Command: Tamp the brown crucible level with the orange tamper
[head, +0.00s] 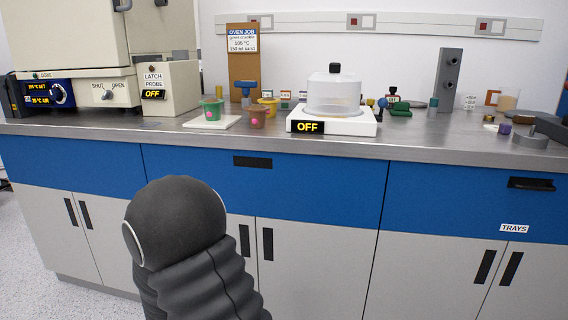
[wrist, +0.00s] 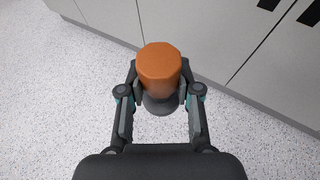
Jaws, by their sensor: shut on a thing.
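In the wrist view my gripper (wrist: 160,104) is shut on the orange tamper (wrist: 159,63), which has an orange faceted top and a grey part below. The tamper is held over the floor in front of the cabinets, away from the bench top. In the head view a brown crucible (head: 257,118) stands on the bench, just right of a green crucible (head: 212,110). My gripper and the tamper are not visible in the head view. The level inside the brown crucible cannot be made out.
A white pad (head: 197,123) lies under the green crucible. A yellow cup (head: 268,105) and a blue-topped stand (head: 245,91) are close behind the brown crucible. A domed device reading OFF (head: 334,110) stands to its right. An oven (head: 78,50) stands at the left.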

